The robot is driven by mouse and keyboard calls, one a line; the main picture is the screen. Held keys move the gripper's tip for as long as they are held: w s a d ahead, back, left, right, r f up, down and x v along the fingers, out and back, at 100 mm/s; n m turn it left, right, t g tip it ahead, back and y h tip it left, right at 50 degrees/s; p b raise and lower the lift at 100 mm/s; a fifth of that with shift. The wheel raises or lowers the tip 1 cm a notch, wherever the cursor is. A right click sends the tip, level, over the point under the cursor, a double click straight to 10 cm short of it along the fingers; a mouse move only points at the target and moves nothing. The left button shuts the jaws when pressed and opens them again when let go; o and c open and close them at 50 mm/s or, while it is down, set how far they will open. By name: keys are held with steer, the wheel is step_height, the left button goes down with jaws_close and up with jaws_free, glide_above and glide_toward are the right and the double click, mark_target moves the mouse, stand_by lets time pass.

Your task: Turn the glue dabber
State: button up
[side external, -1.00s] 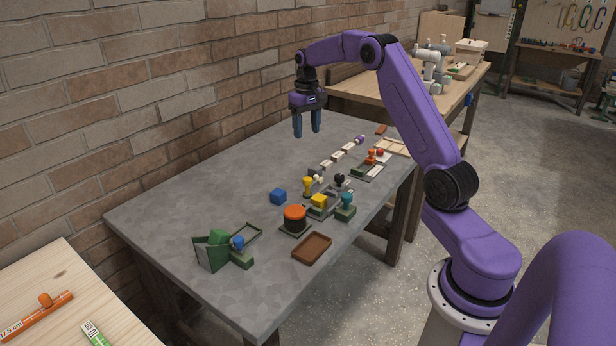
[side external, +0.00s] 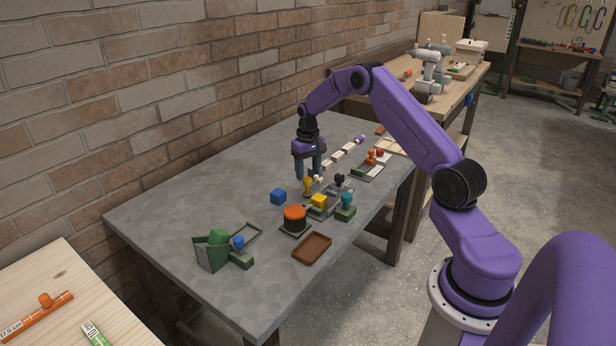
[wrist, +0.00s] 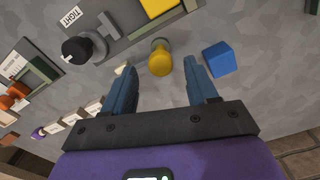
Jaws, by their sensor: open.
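A small yellow knobbed piece (side external: 307,187), likely the glue dabber, stands on the grey table beside the clamp fixture. In the wrist view the yellow piece (wrist: 160,61) shows a rounded yellow end and a duller, greenish far end. My gripper (side external: 308,175) is open, pointing down, with its fingertips just above the yellow piece. In the wrist view the piece appears between and slightly beyond the fingertips of my gripper (wrist: 160,68). I cannot tell whether either finger touches it.
A blue cube (side external: 279,196) stands close by. The fixture holds a yellow block (side external: 319,201) and has a black knob (wrist: 77,49) near a "TIGHT" label (wrist: 70,17). An orange-topped pot (side external: 295,214) and brown tray (side external: 312,249) are nearer. The table's wall side is clear.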

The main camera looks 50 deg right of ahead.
steer(key=shift+f, duration=1.3)
steer(key=shift+c, duration=0.3)
jaws_close()
